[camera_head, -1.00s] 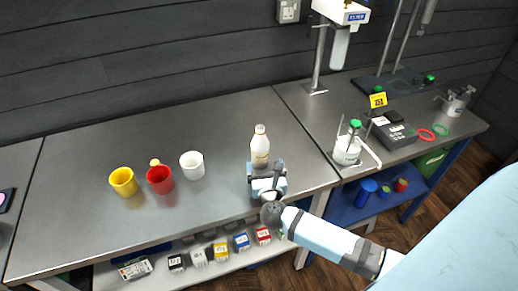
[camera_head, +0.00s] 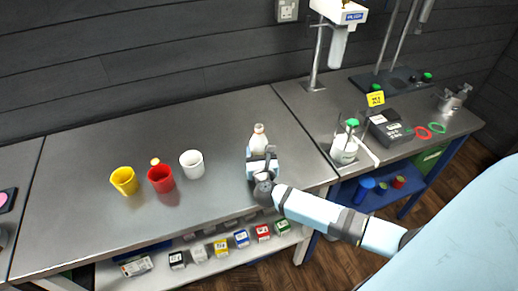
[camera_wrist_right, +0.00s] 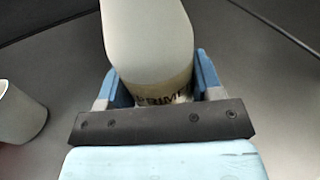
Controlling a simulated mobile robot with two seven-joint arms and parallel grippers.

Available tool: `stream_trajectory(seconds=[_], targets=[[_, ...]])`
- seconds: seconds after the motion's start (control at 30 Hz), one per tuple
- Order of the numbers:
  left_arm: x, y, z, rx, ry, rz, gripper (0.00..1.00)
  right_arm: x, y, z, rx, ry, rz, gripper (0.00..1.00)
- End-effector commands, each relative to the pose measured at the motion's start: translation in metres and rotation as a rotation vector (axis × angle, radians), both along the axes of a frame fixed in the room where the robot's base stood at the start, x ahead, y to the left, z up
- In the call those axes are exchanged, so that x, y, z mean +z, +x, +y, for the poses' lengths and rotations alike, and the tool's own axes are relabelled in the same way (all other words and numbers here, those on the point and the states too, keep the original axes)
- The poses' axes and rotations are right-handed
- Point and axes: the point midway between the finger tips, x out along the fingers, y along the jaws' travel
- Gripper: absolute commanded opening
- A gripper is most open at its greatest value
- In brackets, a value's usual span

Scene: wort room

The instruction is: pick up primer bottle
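The primer bottle (camera_head: 259,140) is white with a tan top and stands upright near the front right of the steel bench. In the right wrist view the bottle (camera_wrist_right: 150,40) fills the upper middle, with part of a dark "PRIM" label showing. My right gripper (camera_head: 262,160) is at the bottle's near side, low over the bench. Its fingers (camera_wrist_right: 158,88) stand on either side of the bottle and look open around it; firm contact cannot be made out. The gripper hides the bottle's lower part in the head view. My left gripper is not in view.
A white cup (camera_head: 192,164) stands left of the bottle, then a red cup (camera_head: 161,179) and a yellow cup (camera_head: 124,181). A white wash bottle (camera_head: 344,149) stands on the right bench near a dark device (camera_head: 390,128). Several small boxes sit on the shelf below.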

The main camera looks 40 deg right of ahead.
Motion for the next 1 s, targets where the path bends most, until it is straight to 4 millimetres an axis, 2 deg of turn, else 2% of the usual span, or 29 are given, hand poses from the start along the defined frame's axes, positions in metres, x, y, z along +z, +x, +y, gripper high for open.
stream_trajectory(seconds=[0.03,0.1,0.13,0.67,1.0], targets=[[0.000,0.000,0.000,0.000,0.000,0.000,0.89,0.000,0.000,0.000,0.000,0.000,0.000,0.48],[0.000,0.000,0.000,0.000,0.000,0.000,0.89,0.000,0.000,0.000,0.000,0.000,0.000,0.32],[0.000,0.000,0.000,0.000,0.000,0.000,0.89,0.000,0.000,0.000,0.000,0.000,0.000,0.30],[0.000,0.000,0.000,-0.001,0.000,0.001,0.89,0.008,0.000,0.001,0.000,0.002,-0.001,0.30],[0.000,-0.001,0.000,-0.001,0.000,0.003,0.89,0.040,0.000,0.000,0.000,0.002,-0.002,0.30]])
